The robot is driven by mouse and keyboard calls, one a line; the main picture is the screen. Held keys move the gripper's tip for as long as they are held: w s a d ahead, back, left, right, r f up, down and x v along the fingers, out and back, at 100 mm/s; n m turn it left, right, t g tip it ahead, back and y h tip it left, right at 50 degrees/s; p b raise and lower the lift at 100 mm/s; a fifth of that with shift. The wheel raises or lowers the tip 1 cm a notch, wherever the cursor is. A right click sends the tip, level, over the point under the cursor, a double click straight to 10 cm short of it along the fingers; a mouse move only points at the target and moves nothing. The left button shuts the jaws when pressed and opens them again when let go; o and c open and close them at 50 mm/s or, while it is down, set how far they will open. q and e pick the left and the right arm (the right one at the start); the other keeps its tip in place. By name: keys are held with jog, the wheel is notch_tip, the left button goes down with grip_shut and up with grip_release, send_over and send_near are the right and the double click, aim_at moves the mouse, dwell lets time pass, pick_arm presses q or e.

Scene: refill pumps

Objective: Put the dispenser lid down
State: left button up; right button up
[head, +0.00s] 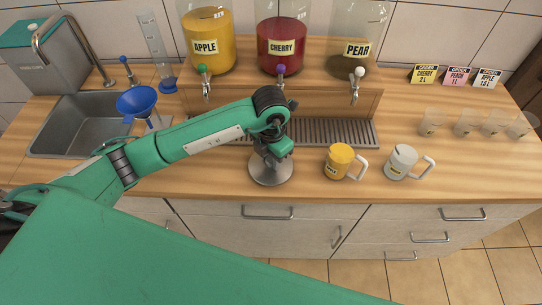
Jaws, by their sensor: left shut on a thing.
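The dispenser lid (270,171) is a round grey metal disc at the middle of the counter, near its front edge. My left gripper (272,154) points down over the lid and is shut on it, at its top. The fingertips and the lid's knob are mostly hidden by my wrist. The lid looks level, at or just above the wood; I cannot tell whether it touches. My right gripper is not in view.
A sink (70,128) and blue funnel (137,101) are left.

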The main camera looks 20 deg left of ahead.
aim_at(271, 158)
pick_arm(q)
jog(key=shift+f, duration=0.35)
jog(key=shift+f, duration=0.1)
jog(key=o, duration=1)
jog(key=shift+r, duration=0.4)
notch_tip(271, 158, up, 11)
jog(key=b, duration=0.3)
jog(key=shift+r, duration=0.2)
